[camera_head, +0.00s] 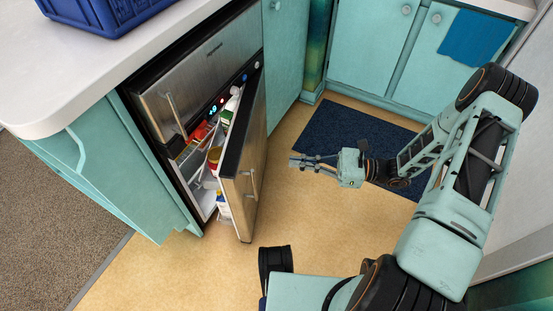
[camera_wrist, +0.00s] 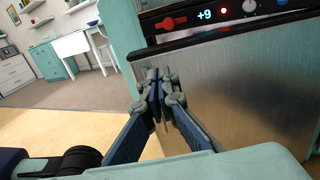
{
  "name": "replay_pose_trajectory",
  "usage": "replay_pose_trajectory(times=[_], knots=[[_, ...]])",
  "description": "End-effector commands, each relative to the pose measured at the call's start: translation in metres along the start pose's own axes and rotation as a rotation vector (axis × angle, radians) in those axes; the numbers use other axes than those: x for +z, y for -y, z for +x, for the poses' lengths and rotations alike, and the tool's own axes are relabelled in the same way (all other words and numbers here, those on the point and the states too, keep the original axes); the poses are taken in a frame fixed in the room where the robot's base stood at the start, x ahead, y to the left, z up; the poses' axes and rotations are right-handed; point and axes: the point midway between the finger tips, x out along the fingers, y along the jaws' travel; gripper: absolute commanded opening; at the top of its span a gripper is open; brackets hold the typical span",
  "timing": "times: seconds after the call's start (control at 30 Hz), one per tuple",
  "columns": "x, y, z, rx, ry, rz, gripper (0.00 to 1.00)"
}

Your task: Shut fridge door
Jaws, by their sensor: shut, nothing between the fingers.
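The fridge (camera_head: 193,100) is set in the teal cabinets under the counter. Its lower door (camera_head: 243,165) is steel-faced and stands ajar, with food and bottles showing in the gap. A vertical handle (camera_head: 254,185) is on the door's outer face. My gripper (camera_head: 292,161) is to the right of the door, apart from it in the head view, pointing toward its outer face. In the wrist view, my gripper (camera_wrist: 160,82) is shut and empty in front of the steel door (camera_wrist: 235,95). The lit control panel (camera_wrist: 215,15) is above the door there.
A blue crate (camera_head: 105,12) sits on the white counter (camera_head: 50,75). A dark blue mat (camera_head: 335,130) lies on the floor behind my arm. A blue towel (camera_head: 475,38) hangs on the back cabinet. The tan floor (camera_head: 185,270) in front of the fridge is mostly clear.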

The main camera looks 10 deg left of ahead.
Motion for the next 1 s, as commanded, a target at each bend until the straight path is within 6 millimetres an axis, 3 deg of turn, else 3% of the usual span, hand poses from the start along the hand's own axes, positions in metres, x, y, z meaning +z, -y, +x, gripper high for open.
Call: replay_pose_trajectory(times=[0.4, 0.6, 1.0], knots=[[-0.003, -0.002, 0.085, 0.008, -0.002, 0.003, 0.0], [-0.002, -0.002, 0.116, 0.006, -0.003, 0.001, 0.0], [0.0, -0.001, 0.131, 0.004, -0.003, 0.003, 0.0]])
